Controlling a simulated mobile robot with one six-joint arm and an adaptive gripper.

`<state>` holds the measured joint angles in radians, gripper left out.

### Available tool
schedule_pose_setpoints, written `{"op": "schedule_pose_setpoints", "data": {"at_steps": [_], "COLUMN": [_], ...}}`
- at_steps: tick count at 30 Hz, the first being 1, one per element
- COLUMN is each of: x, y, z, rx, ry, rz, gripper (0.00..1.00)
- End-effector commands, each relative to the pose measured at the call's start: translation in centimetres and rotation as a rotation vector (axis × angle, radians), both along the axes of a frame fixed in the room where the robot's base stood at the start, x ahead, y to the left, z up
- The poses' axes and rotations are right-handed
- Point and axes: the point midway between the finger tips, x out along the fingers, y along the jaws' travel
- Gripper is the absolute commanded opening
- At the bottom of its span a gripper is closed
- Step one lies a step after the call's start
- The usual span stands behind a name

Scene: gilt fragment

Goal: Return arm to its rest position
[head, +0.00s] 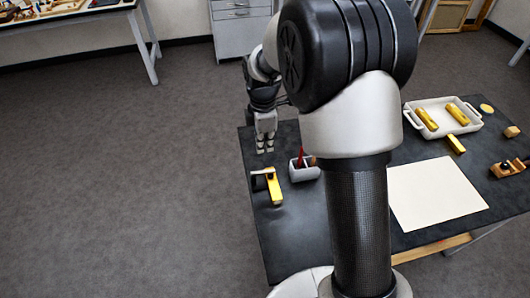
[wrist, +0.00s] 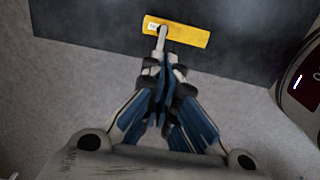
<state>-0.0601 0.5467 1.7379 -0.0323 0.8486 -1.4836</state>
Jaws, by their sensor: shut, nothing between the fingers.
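My gripper (head: 265,145) hangs pointing down near the far left corner of the dark worktable (head: 310,215). In the wrist view its fingers (wrist: 162,58) are together with nothing between them. A yellow bar-shaped piece with a dark part beside it (head: 274,188) lies on the table's left side, nearer than my gripper in the head view. A yellow bar with a pale end mark (wrist: 188,35) lies on the dark surface beyond the fingertips in the wrist view. My own arm hides the middle of the table in the head view.
A small grey box (head: 303,174) holds a red-handled item. On the right are a white tray (head: 410,118) with yellow pieces, a loose yellow piece (head: 456,144), a pale sheet (head: 435,192) and a wooden tool (head: 508,167). Open floor (head: 130,180) lies to the left.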

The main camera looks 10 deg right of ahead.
Motion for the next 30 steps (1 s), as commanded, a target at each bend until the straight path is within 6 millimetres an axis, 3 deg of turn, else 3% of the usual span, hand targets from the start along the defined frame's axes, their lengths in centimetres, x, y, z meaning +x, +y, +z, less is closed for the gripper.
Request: {"op": "schedule_pose_setpoints", "data": {"at_steps": [4,14,17,23,27,30], "x": [0.0,0.0,-0.6,-5.1,-10.0,-13.7], "y": [-0.2,-0.3,-0.4,-1.0,-1.5,-1.8], "z": [2.3,3.3,4.5,10.4,14.1,15.9], "rx": [0.0,0.001,0.002,0.028,0.068,0.107], "ry": [-0.002,-0.002,-0.018,-0.102,-0.168,-0.212], "rz": [-0.001,-0.005,-0.048,-0.33,-0.596,-0.786], "gripper": [0.0,0.0,0.0,0.0,0.0,0.0]}}
